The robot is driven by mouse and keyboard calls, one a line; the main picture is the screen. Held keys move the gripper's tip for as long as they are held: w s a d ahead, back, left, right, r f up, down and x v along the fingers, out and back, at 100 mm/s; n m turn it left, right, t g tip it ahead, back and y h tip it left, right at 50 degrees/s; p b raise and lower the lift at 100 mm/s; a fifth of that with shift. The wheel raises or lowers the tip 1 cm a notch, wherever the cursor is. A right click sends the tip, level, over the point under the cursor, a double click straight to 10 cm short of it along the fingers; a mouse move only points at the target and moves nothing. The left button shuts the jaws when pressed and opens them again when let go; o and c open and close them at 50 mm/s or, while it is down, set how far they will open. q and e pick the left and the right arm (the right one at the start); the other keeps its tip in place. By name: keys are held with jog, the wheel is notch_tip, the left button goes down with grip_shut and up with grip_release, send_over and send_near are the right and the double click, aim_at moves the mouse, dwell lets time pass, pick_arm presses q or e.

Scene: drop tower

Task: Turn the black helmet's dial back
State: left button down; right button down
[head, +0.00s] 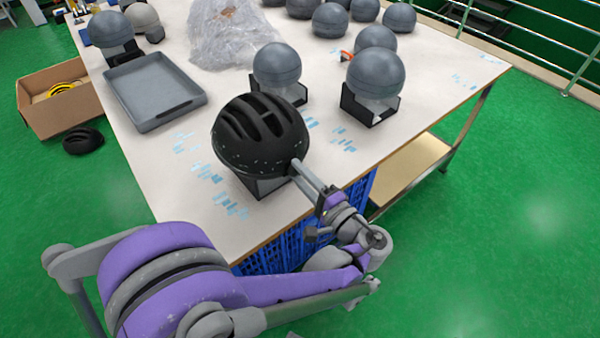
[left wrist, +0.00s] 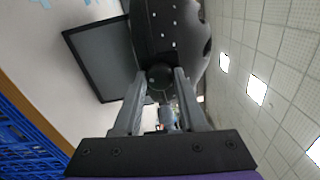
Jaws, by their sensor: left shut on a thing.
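The black helmet (head: 258,138) sits on a stand (head: 264,187) near the front edge of the white table. Its vents face up and its lower rim has small pale marks. My left gripper (head: 298,167) reaches its rim at the near right side. In the left wrist view the helmet (left wrist: 172,28) fills the top middle. Its round dark dial (left wrist: 160,80) lies between the two fingers of my left gripper (left wrist: 160,75), which are shut on it. The dial is hidden by the fingers in the head view. My right gripper is out of view.
A grey tray (head: 153,91) lies on the table (head: 190,168) to the left. Grey head forms on black stands (head: 370,103) stand behind and to the right. Clear plastic wrap (head: 232,35) is further back. Blue crates (head: 310,236) are under the front edge.

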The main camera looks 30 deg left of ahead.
pick_arm(q)
jog(key=shift+n, duration=1.2)
jog(key=shift+c, duration=2.2)
grip_release()
jog(key=v, duration=1)
jog(key=shift+d, duration=0.4)
jog(key=shift+s+f, duration=0.1)
